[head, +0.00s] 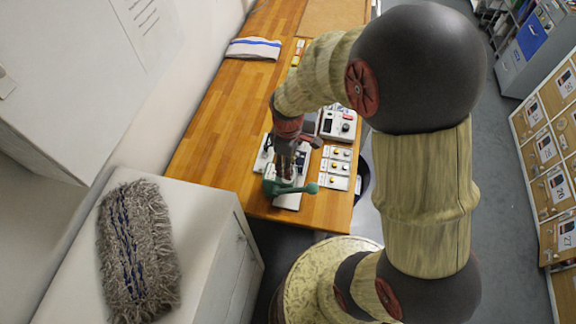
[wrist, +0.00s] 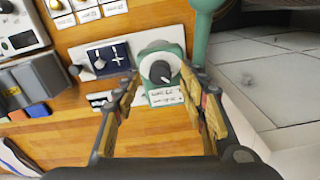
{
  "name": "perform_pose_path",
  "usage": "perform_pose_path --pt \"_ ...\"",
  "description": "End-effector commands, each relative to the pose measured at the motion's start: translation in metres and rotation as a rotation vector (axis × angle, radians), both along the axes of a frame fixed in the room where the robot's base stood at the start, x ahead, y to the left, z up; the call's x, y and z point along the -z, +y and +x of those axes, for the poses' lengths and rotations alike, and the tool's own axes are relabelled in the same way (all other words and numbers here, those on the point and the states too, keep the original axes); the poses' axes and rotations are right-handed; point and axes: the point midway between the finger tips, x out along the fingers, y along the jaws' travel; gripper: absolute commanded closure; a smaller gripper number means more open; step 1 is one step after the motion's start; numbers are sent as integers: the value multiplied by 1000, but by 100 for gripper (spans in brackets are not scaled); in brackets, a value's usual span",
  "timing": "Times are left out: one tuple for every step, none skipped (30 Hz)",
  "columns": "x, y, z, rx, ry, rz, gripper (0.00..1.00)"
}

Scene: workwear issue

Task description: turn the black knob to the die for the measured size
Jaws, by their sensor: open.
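The black knob (wrist: 161,72) sits on the front of a green press (wrist: 160,53), with a white ring or mark around part of it. My gripper (wrist: 160,82) is open, with one finger to the left of the knob and one to the right, and nothing visibly held. I cannot tell whether either finger touches the knob. A label card (wrist: 165,95) with small, unreadable print is below the knob. In the head view my gripper (head: 286,168) is over the green press (head: 284,187), whose lever ends in a green ball; the knob is hidden there.
A dark panel with metal parts (wrist: 108,60) lies beside the press. A device with a display (head: 338,123) and a row of cards with yellow buttons (head: 335,168) are nearby on the wooden table (head: 215,120). A folded cloth (head: 254,48) lies at the far end.

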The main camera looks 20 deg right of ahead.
Motion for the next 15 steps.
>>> perform_pose_path --pt "-12 0 1 0 -6 0 58" --pt "-18 0 1 0 -7 0 58" --pt "-26 0 1 0 -6 0 58" --pt "-32 0 2 0 -7 0 58" --pt "-39 0 1 0 -6 -1 58" --pt "-47 0 1 0 -6 0 58" --pt "-53 0 1 0 -6 0 58" --pt "-59 0 1 0 -6 0 58" --pt "-66 1 1 0 -6 0 58" --pt "-71 1 1 -1 -6 0 58" --pt "-76 1 1 -1 -5 -1 58" --pt "-82 1 1 -1 -6 0 58" --pt "-86 1 1 -1 -4 0 58" --pt "-89 1 1 -1 -4 0 58" --pt "-92 1 1 -1 -4 -1 58"
